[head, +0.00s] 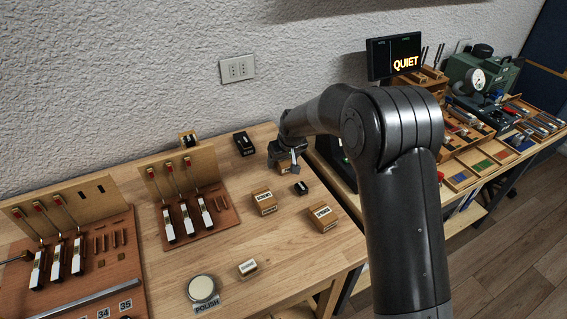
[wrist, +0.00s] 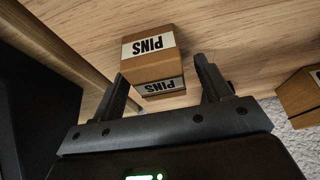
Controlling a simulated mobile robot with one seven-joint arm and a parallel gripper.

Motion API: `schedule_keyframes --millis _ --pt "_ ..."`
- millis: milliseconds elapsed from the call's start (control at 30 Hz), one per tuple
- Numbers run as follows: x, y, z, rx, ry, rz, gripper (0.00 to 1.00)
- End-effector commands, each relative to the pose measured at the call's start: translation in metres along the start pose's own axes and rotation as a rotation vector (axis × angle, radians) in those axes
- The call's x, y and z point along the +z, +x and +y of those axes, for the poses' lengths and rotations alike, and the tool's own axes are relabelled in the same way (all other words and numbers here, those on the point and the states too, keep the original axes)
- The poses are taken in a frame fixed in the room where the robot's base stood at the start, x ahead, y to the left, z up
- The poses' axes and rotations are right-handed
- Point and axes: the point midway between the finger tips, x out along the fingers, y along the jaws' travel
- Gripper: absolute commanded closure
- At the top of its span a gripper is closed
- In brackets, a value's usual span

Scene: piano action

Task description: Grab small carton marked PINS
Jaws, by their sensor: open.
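The small brown carton with a white PINS label (wrist: 152,68) sits on the wooden table in the wrist view. PINS shows on two of its faces. My gripper (wrist: 162,76) is open, with one finger to each side of the carton in the picture. A narrow gap shows at the right finger; I cannot tell whether the left finger touches. In the head view my gripper (head: 286,158) is low over the back right of the table (head: 290,262) and largely hides the carton there.
Two labelled cartons stand nearer the front, one left (head: 265,203) and one right (head: 323,217). A small black item (head: 300,188) lies close to my gripper. A black box (head: 244,144) stands to its left. Another carton (wrist: 302,98) shows at the right of the wrist view.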

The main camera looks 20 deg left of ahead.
Motion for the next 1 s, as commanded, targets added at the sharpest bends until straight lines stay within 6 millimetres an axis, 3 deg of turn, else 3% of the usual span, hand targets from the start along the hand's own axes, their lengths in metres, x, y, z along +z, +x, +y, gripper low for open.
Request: schedule_keyframes --millis 100,667,1000 --pt "0.0000 -0.0003 0.0001 0.000 0.000 0.000 0.31" --pt "0.0000 -0.0006 0.0002 0.000 0.000 0.000 0.77" --pt "-0.0018 -0.0041 0.0003 0.001 0.000 0.002 0.78"
